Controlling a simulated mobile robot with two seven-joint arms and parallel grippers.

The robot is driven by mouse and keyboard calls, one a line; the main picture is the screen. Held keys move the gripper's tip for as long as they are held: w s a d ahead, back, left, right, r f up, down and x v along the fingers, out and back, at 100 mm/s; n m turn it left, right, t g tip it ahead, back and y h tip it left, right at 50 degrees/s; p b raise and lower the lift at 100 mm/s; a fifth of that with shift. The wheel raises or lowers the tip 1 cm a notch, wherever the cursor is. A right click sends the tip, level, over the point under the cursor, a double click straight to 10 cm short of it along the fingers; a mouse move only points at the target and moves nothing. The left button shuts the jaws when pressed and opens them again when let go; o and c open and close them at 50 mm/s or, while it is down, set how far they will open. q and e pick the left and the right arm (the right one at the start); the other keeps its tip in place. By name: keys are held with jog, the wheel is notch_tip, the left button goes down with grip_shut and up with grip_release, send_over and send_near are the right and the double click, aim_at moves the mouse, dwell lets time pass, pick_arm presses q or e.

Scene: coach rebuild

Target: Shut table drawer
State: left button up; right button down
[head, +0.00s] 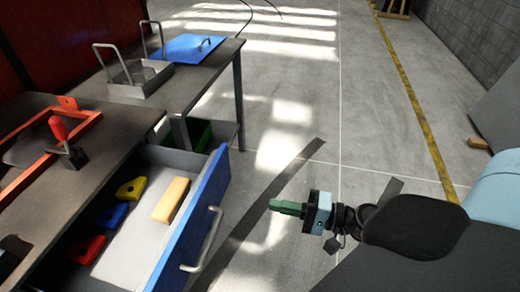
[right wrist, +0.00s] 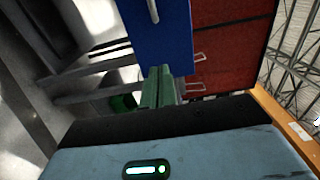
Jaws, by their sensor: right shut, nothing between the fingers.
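The table drawer (head: 130,256) stands pulled out from the dark table, with a blue front panel (head: 188,238) and a pale metal handle (head: 202,240). Inside lie a yellow-orange block (head: 171,200) and red, blue and yellow pieces. My right gripper (head: 274,207) has green fingers, shut and empty, in the air to the right of the drawer front and apart from it. In the right wrist view the green fingers (right wrist: 158,88) point toward the blue panel (right wrist: 160,38), with part of the handle at its top edge. My left gripper is not in view.
The table top (head: 95,150) holds an orange-red frame (head: 40,133) and a red-handled tool (head: 60,132). A farther table carries a metal tray (head: 138,76) and a blue lid (head: 190,48). A green bin (head: 196,134) sits below. The floor to the right is open.

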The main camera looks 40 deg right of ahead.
jog(key=p, duration=0.2)
send_near(216, 193)
jog(key=x, duration=0.5)
jog(key=shift+w+a+r, duration=0.15)
jog(key=shift+a+r, duration=0.05)
jog(key=shift+a, duration=0.05)
jog(key=shift+w+a+f+p, duration=0.1)
jog(key=shift+w+a+p, duration=0.25)
jog(key=shift+w+a, duration=0.15)
jog(key=shift+w, duration=0.1)
jog(key=b+x, duration=0.7)
jog(key=x, duration=1.6)
jog(key=shift+a+b, duration=0.1)
jog(key=shift+b, duration=0.3)
jog(key=shift+w+a, duration=0.3)
jog(key=shift+w, duration=0.2)
jog(key=shift+r+b, duration=0.25)
jog(key=shift+b, duration=0.05)
jog(key=shift+r, duration=0.15)
